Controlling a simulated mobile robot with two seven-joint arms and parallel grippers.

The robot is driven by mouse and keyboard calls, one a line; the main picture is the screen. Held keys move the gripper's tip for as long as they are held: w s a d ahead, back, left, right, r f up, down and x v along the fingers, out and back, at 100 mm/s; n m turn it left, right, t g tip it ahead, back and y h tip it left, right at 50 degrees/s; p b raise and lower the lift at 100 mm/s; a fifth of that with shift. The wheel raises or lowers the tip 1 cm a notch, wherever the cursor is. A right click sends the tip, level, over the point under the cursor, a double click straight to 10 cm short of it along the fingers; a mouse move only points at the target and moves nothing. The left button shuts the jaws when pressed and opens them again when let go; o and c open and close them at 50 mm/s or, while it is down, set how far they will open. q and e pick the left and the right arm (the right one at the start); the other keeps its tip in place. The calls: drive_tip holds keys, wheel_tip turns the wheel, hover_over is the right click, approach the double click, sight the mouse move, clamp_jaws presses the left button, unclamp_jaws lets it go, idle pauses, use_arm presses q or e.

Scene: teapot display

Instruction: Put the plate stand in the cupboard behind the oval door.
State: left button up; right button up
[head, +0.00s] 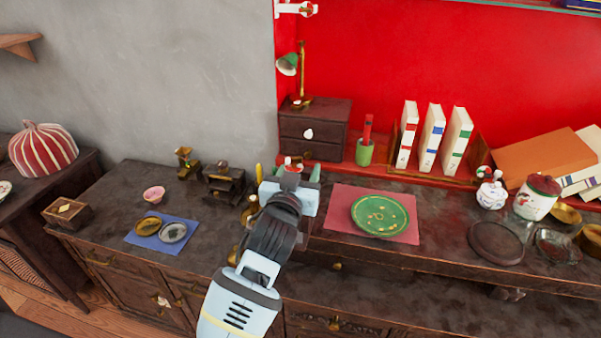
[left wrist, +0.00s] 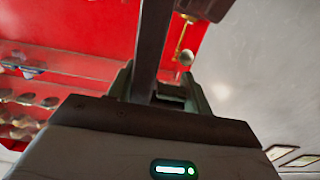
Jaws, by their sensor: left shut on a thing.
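My left gripper (head: 291,178) is in the middle of the head view, over the sideboard and in front of a small dark drawer box. It is shut on a dark bar-like thing (left wrist: 151,45), which runs up between the fingers in the left wrist view. In the head view the gripper hides this thing, so I cannot tell for sure that it is the plate stand. A green plate (head: 380,215) lies flat on a red mat (head: 342,200), right of the gripper. I cannot make out an oval door. My right gripper is not in view.
The drawer box (head: 320,115) carries a lamp (head: 300,75). White books (head: 432,136) and jars (head: 537,198) stand at the right. A blue mat (head: 152,241) with two small dishes lies at the left. A striped pumpkin-shaped thing (head: 43,148) stands at the far left.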

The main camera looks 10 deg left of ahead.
use_arm(q)
drive_tip(key=shift+s, duration=0.2)
drive_tip(key=shift+s+a+f, duration=0.1)
drive_tip(key=shift+s+f, duration=0.1)
drive_tip(key=s+a+f, duration=0.3)
drive_tip(key=s+a, duration=0.1)
drive_tip(key=s, duration=0.5)
drive_tip(key=s+a+f, duration=0.3)
drive_tip(key=s+a, duration=0.1)
drive_tip(key=s, duration=0.5)
drive_tip(key=shift+s+f, duration=0.15)
drive_tip(key=shift+f, duration=0.1)
drive_tip(key=shift+d, duration=0.1)
